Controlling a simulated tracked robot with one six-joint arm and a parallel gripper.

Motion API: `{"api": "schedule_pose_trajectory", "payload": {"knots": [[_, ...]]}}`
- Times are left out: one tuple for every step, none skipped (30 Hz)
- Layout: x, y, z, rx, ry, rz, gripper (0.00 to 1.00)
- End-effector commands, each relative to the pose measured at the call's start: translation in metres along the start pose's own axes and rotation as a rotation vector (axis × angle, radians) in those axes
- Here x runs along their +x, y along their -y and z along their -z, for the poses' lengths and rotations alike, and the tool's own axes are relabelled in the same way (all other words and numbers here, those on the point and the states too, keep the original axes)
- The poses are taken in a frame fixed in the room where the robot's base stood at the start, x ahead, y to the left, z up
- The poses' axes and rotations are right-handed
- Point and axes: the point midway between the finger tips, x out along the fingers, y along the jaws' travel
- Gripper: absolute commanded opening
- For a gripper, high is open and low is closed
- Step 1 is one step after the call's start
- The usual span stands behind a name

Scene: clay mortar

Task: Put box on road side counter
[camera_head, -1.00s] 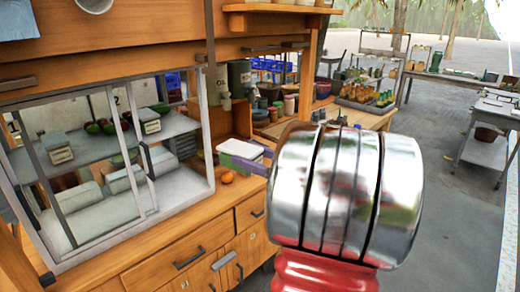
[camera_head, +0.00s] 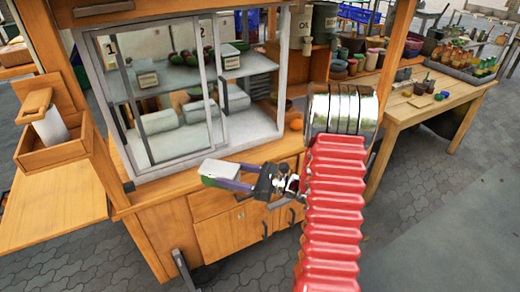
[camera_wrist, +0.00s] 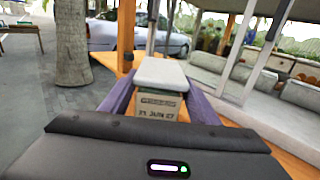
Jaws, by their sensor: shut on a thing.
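A small box (camera_head: 222,172) with a white lid and green sides is between the purple fingers of my gripper (camera_head: 228,179). My gripper is shut on it and holds it in front of the glass case, near the front edge of the wooden cart counter (camera_head: 265,149). In the wrist view the box (camera_wrist: 160,84) sits upright between both fingers, and its date label faces the camera. Which surface is the road side counter is not clear. A wooden side shelf (camera_head: 50,212) juts out from the cart's left end.
The glass case (camera_head: 190,100) holds boxes and rolls. An orange fruit (camera_head: 296,124) lies on the counter's right end. A wooden post and a paper-roll holder (camera_head: 47,125) stand at left. A wooden table (camera_head: 410,105) with bottles is at right. Paved ground is clear in front.

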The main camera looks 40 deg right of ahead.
Motion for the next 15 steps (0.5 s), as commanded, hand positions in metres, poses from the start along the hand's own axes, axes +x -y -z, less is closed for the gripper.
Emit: {"api": "schedule_pose_trajectory", "payload": {"knots": [[0.016, -0.015, 0.016, 0.007, 0.001, -0.040, 0.26], [0.025, -0.024, 0.024, 0.008, 0.001, -0.062, 0.26], [0.035, -0.035, 0.034, 0.007, 0.002, -0.089, 0.26], [0.042, -0.044, 0.042, 0.007, 0.002, -0.109, 0.26], [0.050, -0.053, 0.049, 0.007, 0.002, -0.129, 0.26], [0.058, -0.065, 0.059, 0.007, 0.003, -0.155, 0.26], [0.064, -0.073, 0.065, 0.007, 0.004, -0.172, 0.26], [0.070, -0.082, 0.071, 0.006, 0.004, -0.190, 0.26], [0.076, -0.091, 0.078, 0.006, 0.005, -0.209, 0.26], [0.080, -0.098, 0.082, 0.004, 0.005, -0.222, 0.26], [0.083, -0.103, 0.086, 0.004, 0.005, -0.233, 0.26], [0.087, -0.110, 0.090, 0.003, 0.006, -0.246, 0.26], [0.089, -0.114, 0.093, 0.002, 0.006, -0.253, 0.26], [0.091, -0.116, 0.095, 0.001, 0.006, -0.258, 0.26], [0.092, -0.119, 0.096, 0.000, 0.006, -0.263, 0.26]]}}
